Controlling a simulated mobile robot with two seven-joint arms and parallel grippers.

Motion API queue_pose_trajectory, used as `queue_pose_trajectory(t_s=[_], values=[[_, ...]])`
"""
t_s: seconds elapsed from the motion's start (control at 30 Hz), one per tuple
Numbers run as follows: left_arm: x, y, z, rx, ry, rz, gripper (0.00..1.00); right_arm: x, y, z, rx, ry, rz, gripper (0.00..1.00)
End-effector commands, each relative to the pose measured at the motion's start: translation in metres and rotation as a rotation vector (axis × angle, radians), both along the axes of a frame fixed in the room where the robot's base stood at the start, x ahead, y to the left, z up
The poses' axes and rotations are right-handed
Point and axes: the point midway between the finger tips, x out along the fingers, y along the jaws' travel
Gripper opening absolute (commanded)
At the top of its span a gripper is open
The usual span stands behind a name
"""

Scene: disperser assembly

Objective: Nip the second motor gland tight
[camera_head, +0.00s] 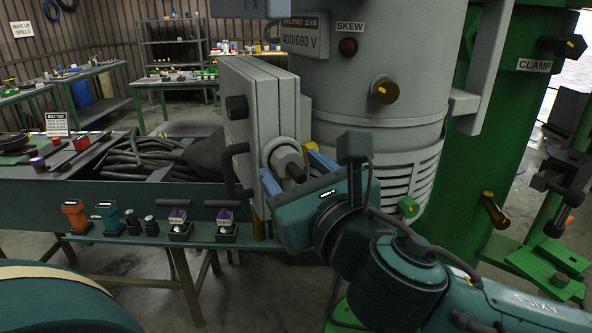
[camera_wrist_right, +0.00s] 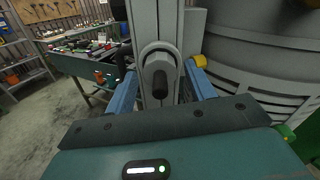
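A grey motor gland (camera_head: 287,162) with a hexagonal body and a dark stub at its end sticks out from the grey terminal box (camera_head: 262,95) on the motor. In the right wrist view the gland (camera_wrist_right: 159,68) points towards the camera. My right gripper (camera_head: 294,169) is at the gland, with one blue finger on each side of it. In the right wrist view the fingers (camera_wrist_right: 165,88) stand apart, with a visible gap between each finger and the gland. I cannot tell which of the motor's glands this is. My left gripper is not in view.
A black handle (camera_head: 236,170) sticks out of the box's left side, close to the gripper. The ribbed motor housing (camera_head: 398,185) stands just right. A green bench (camera_head: 150,237) at left holds small coloured devices and coiled black hose (camera_head: 140,158). A green column (camera_head: 500,130) stands farther right.

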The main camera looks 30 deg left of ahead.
Motion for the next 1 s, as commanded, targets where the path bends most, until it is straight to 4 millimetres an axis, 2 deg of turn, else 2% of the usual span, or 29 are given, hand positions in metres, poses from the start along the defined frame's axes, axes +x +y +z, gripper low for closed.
queue_pose_trajectory(t_s=[0.03, 0.5, 0.77, 1.0], values=[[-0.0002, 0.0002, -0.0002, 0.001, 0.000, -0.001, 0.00, 0.0001, -0.0002, 0.0000, 0.000, 0.000, 0.000, 0.50], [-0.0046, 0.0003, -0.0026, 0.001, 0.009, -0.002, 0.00, 0.0000, -0.0004, 0.0003, 0.000, 0.000, 0.000, 0.14], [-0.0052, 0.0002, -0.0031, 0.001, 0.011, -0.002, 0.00, 0.0000, -0.0003, 0.0001, 0.019, 0.028, 0.000, 0.14], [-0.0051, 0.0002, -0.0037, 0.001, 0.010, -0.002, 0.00, -0.0002, -0.0002, -0.0001, 0.090, 0.136, 0.000, 0.14]])
